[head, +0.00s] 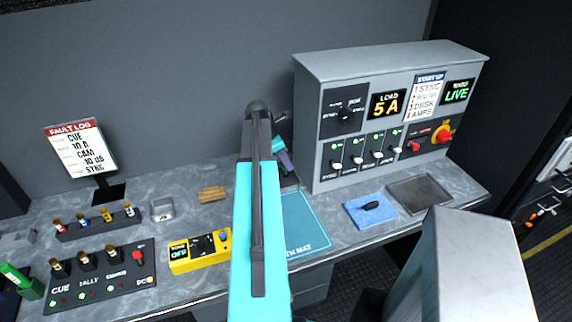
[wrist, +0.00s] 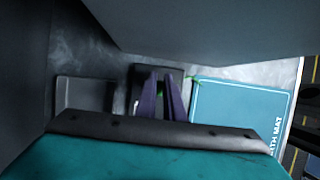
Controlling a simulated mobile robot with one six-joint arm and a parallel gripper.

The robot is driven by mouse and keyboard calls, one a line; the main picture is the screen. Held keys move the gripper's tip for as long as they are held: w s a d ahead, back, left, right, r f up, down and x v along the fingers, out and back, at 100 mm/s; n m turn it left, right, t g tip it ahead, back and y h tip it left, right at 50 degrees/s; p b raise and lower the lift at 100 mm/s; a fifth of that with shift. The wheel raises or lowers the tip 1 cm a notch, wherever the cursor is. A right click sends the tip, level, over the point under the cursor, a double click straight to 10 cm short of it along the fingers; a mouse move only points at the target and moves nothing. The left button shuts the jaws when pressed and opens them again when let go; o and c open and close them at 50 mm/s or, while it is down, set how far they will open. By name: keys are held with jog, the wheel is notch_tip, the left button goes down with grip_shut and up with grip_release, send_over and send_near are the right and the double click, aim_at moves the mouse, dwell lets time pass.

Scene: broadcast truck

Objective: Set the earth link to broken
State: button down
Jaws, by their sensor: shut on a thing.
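My gripper (head: 284,160) reaches down at the left side of the grey cabinet, with its purple fingers partly hidden behind my arm in the head view. In the wrist view the gripper (wrist: 163,76) has its two fingers close together over a dark block (wrist: 177,73), beside the blue-green mat (wrist: 235,105). A thin green strand shows between block and mat. The fingers are shut on a small part at this block, which I take to be the earth link. The held part is mostly hidden, and its position cannot be made out.
The grey cabinet (head: 310,120) with switches and displays stands close on the right. A yellow meter (head: 188,257), a switch box (head: 100,280) and a fault log sign (head: 78,148) stand left. A blue cloth (head: 365,212) and dark tray (head: 421,193) lie in front of the cabinet.

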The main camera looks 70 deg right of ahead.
jog(key=shift+s+a+f+m+t+h+b, duration=0.15)
jog(key=shift+s+a+t+h+b, duration=0.15)
jog(key=shift+a+t+h+b, duration=0.3)
jog(key=shift+s+a+f+m+t+h+b, duration=0.15)
jog(key=shift+s+a+t+h+b, duration=0.2)
jog(key=shift+b, duration=0.3)
jog(key=shift+s+t+h+b, duration=0.15)
jog(key=shift+t+h+b, duration=0.2)
jog(key=shift+h+b, duration=0.2)
jog(key=shift+r, duration=0.1)
jog(key=c, duration=1.9)
grip_release()
jog(key=shift+o, duration=0.2)
jog(key=shift+r, duration=0.15)
jog(key=b+v, duration=0.2)
jog(key=v, duration=1.1)
jog(key=shift+a, duration=0.45)
jog(key=shift+r, duration=0.1)
